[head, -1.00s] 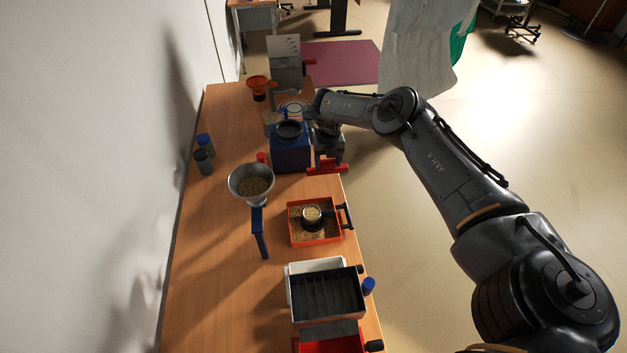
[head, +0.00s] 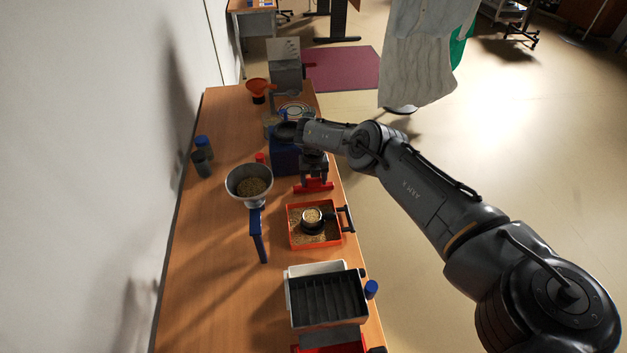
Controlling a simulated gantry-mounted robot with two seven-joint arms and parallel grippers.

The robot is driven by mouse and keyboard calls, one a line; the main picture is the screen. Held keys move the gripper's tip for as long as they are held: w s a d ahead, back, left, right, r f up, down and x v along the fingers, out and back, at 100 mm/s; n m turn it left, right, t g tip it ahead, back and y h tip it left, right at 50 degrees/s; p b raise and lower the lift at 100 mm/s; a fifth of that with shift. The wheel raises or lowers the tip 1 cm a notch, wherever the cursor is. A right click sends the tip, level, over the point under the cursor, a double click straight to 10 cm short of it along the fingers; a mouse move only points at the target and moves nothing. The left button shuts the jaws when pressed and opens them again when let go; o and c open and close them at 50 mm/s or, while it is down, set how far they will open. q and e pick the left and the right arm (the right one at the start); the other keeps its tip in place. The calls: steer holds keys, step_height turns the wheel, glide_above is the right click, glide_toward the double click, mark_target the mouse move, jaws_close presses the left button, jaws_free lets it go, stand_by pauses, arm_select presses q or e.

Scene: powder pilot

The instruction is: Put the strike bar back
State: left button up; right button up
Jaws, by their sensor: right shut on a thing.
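My right gripper (head: 313,174) points down over the table, shut on the red strike bar (head: 317,187). The bar is held level, just beyond the orange-red tray and in front of the blue box-shaped device (head: 286,158). I cannot tell whether the bar touches the table. The gripper's fingertips are partly hidden by my wrist. The orange-red tray (head: 293,237) holds grain and a dark cup (head: 312,216) full of grain, with a black handle at its right. My left gripper is not in view.
A grey funnel of grain (head: 236,190) stands on a blue stand (head: 258,236) at the left. A white tray with a dark slotted insert (head: 327,299) lies nearer. Bare tabletop (head: 205,260) lies at the near left.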

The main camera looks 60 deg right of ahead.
mark_target(314, 179)
steer(key=shift+f, duration=0.1)
steer(key=o, duration=1.1)
steer(key=shift+r, duration=0.65)
step_height(314, 179, up, 11)
steer(key=p, duration=0.3)
steer(key=shift+s+a+p, duration=0.1)
steer(key=shift+p, duration=0.25)
